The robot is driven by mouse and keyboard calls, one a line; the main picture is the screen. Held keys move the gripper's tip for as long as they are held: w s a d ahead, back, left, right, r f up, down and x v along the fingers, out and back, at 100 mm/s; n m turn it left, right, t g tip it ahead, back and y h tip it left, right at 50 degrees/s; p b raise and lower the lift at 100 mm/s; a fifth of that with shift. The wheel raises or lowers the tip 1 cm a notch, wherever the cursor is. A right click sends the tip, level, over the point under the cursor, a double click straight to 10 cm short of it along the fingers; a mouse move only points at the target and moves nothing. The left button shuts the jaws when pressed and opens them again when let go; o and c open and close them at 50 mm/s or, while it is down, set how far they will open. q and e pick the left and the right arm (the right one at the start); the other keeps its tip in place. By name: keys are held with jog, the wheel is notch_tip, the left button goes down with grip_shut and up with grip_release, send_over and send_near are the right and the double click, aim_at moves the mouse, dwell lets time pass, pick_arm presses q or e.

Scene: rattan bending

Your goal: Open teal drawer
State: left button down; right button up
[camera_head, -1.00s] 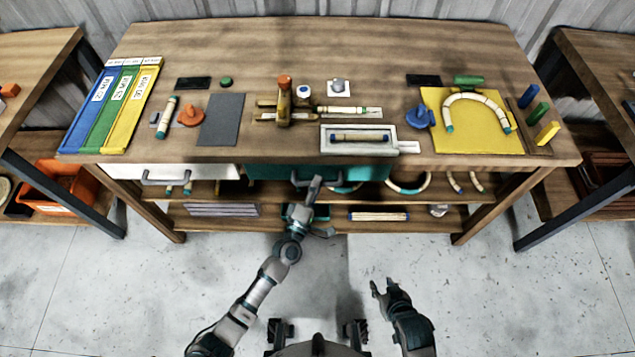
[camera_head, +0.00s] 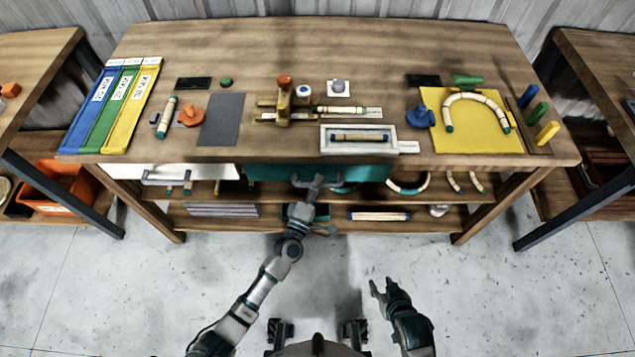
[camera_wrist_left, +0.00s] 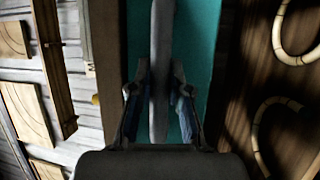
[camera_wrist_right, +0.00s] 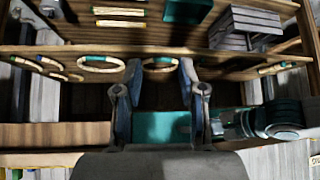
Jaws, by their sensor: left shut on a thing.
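The teal drawer (camera_head: 270,172) sits under the front edge of the workbench, and its face looks flush with the bench front. A grey bar handle (camera_head: 335,183) runs across its front. My left gripper (camera_head: 310,184) is at this handle. In the left wrist view the handle (camera_wrist_left: 160,60) stands between the two fingers (camera_wrist_left: 159,100), with the teal front (camera_wrist_left: 200,45) behind it. The left gripper is shut on the handle. My right gripper (camera_head: 380,288) is open and empty, low in front of the bench. Its fingers stand apart in the right wrist view (camera_wrist_right: 160,105).
A white drawer (camera_head: 190,170) is left of the teal one. Shelves below hold rattan rings (camera_head: 408,184) and a bundle of grey slats (camera_head: 222,210). The bench top (camera_head: 220,60) carries strips, a clamp fixture and a yellow board (camera_head: 480,140). The floor in front is clear.

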jog(key=s+d+f+g+h+p, duration=0.1)
jog(key=s+d+g+p, duration=0.3)
jog(key=s, duration=0.6)
pick_arm(q)
jog(key=s, duration=2.3)
jog(key=shift+s+f, duration=0.2)
jog(key=shift+f, duration=0.1)
pick_arm(e)
jog(key=shift+g, duration=0.7)
jog(key=shift+a+x, duration=0.2)
jog(key=shift+x, duration=1.2)
jog(key=shift+a+x, duration=0.15)
jog(key=shift+x, duration=1.3)
pick_arm(q)
jog(key=c, duration=1.2)
grip_release()
jog(key=shift+o, duration=0.5)
jog(key=shift+w, duration=0.1)
jog(key=shift+r, duration=0.1)
pick_arm(e)
jog(key=shift+w+r, duration=0.1)
